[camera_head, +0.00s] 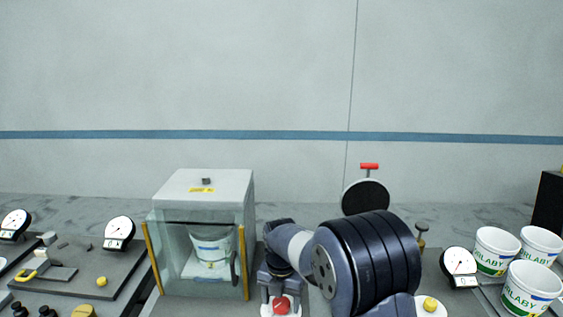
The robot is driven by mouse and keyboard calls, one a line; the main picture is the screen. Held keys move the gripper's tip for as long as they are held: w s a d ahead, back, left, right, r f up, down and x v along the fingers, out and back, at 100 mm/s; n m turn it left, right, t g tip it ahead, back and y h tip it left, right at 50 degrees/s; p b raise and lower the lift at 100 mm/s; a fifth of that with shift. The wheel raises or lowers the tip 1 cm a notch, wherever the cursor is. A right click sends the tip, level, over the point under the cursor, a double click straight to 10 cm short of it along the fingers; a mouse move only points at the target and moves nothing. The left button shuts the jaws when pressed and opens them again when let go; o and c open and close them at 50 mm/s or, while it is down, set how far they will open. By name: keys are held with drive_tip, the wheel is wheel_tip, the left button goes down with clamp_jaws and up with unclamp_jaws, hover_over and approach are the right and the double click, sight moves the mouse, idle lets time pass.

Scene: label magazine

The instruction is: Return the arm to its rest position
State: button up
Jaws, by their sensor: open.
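My arm rises from the lower right, with its thick dark section in the middle right of the view, and bends left to the wrist. My gripper (281,294) points down at the bottom centre, just right of the glass-fronted cabinet. Its two fingers are apart. A red round knob (281,304) on a pale base shows at the fingers. I cannot tell whether the fingers touch it. Nothing is seen held in the gripper.
The cabinet (203,185) holds a white tub (211,250). Dial gauges (119,229) stand on the left and one gauge (459,262) on the right. White labelled tubs (497,246) stand far right. A black disc with a red top (365,195) is behind my arm. Space above is clear.

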drive_tip(key=m, duration=1.1)
drive_tip(key=shift+m, duration=0.3)
drive_tip(key=m, duration=0.6)
drive_tip(key=shift+p, duration=0.35)
drive_tip(key=shift+m, duration=2.6)
drive_tip(key=shift+p, duration=0.3)
